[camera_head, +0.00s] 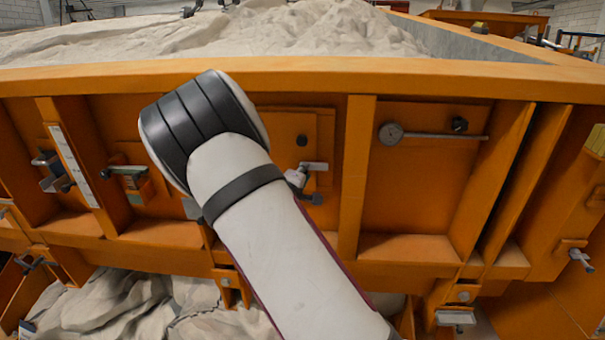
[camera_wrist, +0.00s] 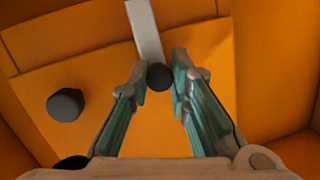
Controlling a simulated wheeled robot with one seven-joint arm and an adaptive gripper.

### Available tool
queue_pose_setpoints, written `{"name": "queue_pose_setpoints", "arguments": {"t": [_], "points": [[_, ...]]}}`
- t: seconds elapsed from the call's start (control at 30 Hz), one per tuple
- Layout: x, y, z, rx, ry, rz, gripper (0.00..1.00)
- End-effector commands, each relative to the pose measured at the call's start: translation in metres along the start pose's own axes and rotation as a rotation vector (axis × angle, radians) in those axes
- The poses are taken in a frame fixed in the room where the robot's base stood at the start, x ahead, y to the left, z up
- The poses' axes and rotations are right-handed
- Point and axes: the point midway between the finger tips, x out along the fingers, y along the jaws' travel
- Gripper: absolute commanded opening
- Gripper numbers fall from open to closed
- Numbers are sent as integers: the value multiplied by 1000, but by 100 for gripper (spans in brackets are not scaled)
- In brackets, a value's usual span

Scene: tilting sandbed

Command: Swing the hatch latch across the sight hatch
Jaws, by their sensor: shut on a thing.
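The sight hatch (camera_head: 284,124) is an orange plate on the sandbed's side wall, partly hidden behind my arm in the head view. A black knob (camera_head: 302,140) stands out from it; a black knob also shows at the left in the wrist view (camera_wrist: 66,104). The hatch latch (camera_wrist: 146,30) is a pale metal bar with a dark round grip knob (camera_wrist: 159,78) at its near end. My gripper (camera_wrist: 160,78) has its two fingers on either side of this knob, shut on it. In the head view my arm mostly hides the gripper, and the latch's exact angle is unclear.
A round dial with a rod (camera_head: 390,133) is on the panel to the right. An upright orange rib (camera_head: 356,170) stands between it and the hatch. Another handle (camera_head: 126,170) is at the left. Sand (camera_head: 290,30) fills the bed above the rim (camera_head: 450,72).

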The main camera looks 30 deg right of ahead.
Motion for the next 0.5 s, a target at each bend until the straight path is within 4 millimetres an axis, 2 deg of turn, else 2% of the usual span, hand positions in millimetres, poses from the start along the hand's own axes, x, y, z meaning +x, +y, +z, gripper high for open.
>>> {"name": "queue_pose_setpoints", "arguments": {"t": [0.07, 0.1, 0.2, 0.5], "points": [[0, -3, 1, -4, -2, -6, 0], [0, -3, 1, -4, -2, -7, 20], [0, -3, 1, -3, -2, -6, 39], [-1, -1, 0, -1, -1, -3, 39]]}}
